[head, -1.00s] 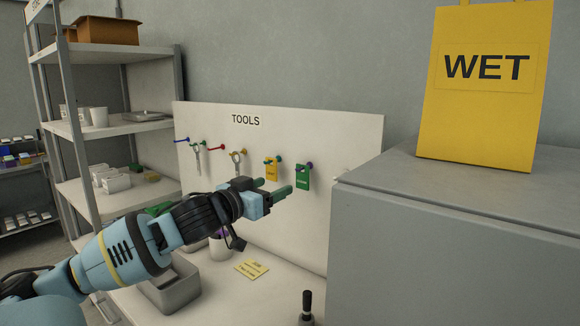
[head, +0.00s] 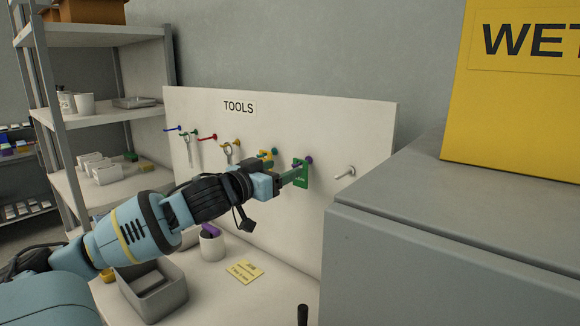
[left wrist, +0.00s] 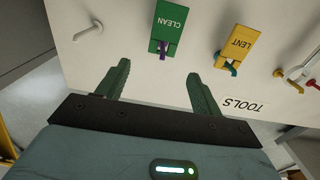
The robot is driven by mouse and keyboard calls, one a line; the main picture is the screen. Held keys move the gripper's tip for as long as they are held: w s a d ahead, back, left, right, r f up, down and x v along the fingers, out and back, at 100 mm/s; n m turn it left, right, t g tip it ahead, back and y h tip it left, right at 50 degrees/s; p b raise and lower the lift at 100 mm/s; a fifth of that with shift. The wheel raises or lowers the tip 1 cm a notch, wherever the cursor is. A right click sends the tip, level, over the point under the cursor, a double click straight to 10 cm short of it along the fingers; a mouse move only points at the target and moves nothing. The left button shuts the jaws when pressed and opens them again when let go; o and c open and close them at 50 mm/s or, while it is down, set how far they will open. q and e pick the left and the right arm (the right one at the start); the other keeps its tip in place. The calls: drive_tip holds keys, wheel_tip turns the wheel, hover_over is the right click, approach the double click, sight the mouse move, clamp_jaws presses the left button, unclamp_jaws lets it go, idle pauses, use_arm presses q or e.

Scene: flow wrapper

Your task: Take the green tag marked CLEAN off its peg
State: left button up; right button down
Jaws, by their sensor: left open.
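The green tag marked CLEAN (head: 300,174) hangs on a purple peg (head: 308,160) on the white TOOLS board. In the left wrist view the green tag (left wrist: 169,27) is ahead of my fingers, a little above the gap between them, with the purple peg (left wrist: 162,53) through its hole. My left gripper (head: 292,176) is open and empty, its fingertips close to the tag in the head view. In the left wrist view its two green fingers (left wrist: 158,75) are spread apart, not touching the tag. My right gripper is not in view.
A yellow LENT tag (left wrist: 239,43) hangs beside the green one. A bare white peg (head: 346,173) is right of it. A grey cabinet (head: 430,235) with a yellow WET sign (head: 520,100) stands at the right. A grey bin (head: 150,290) sits below on the bench.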

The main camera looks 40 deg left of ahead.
sight(296, 164)
use_arm(q)
drive_tip(key=w, duration=0.3)
drive_tip(key=shift+w+a+b, duration=0.15)
drive_tip(key=shift+a+b, duration=0.15)
drive_tip(key=shift+b, duration=0.05)
drive_tip(key=shift+w, duration=0.65)
drive_tip(key=shift+w+a+r, duration=0.1)
drive_tip(key=shift+w+a, duration=0.1)
drive_tip(key=shift+w, duration=0.3)
drive_tip(key=shift+w+p, duration=0.3)
drive_tip(key=shift+w, duration=0.5)
